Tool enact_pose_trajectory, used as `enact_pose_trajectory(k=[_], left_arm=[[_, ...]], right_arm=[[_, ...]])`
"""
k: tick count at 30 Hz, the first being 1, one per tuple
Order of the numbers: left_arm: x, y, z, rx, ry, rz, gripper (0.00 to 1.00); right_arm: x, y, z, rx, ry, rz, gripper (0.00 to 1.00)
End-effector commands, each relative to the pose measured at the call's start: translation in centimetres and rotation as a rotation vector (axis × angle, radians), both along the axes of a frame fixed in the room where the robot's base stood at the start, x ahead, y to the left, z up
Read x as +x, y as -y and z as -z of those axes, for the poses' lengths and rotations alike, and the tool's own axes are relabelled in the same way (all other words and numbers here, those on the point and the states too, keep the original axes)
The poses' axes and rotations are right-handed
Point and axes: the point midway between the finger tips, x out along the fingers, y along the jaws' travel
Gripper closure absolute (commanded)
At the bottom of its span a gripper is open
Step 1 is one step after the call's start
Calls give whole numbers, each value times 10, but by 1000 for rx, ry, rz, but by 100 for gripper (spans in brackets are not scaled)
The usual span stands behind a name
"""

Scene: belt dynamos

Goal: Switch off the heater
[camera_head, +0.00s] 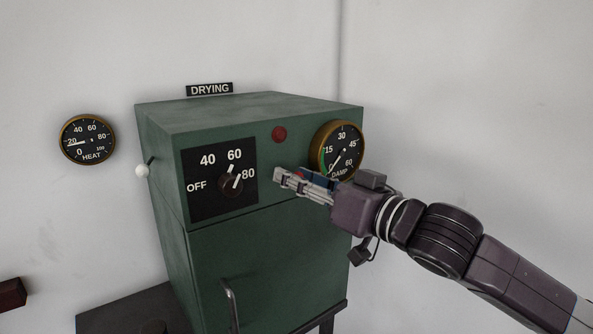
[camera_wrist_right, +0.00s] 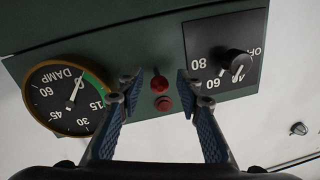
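The green drying cabinet (camera_head: 265,255) has a black dial panel (camera_head: 200,208) marked OFF, 40, 60 and 80. Its dark round knob (camera_head: 231,185) appears turned toward the 60-to-80 side; its exact setting is hard to tell. In the right wrist view the panel is upside down, with the knob (camera_wrist_right: 238,62) at upper right. My right gripper (camera_head: 283,178) is to the right of the panel, in front of the cabinet face and apart from the knob. In the right wrist view its blue-padded fingers (camera_wrist_right: 160,88) are apart and empty. My left gripper is not in view.
The DAMP gauge (camera_head: 338,150) is at right, the HEAT gauge (camera_head: 87,139) on the wall. A white-balled lever (camera_head: 142,171) and a door handle (camera_head: 231,302) stick out.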

Motion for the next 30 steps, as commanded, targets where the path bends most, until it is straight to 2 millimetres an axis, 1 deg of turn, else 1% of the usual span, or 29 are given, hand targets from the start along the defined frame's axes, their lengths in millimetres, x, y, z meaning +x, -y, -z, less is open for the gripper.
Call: enact_pose_trajectory(k=[3,10,19,25,28,30], left_arm=[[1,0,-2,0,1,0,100],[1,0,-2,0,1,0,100],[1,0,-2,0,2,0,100],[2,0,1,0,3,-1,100],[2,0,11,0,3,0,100],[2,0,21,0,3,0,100]], right_arm=[[4,-4,0,-1,1,-1,67],[4,-4,1,-1,1,0,67],[4,-4,0,-1,1,0,100],[4,-4,2,2,4,0,100],[4,-5,7,15,18,-2,100],[4,-6,10,29,37,-3,100]])
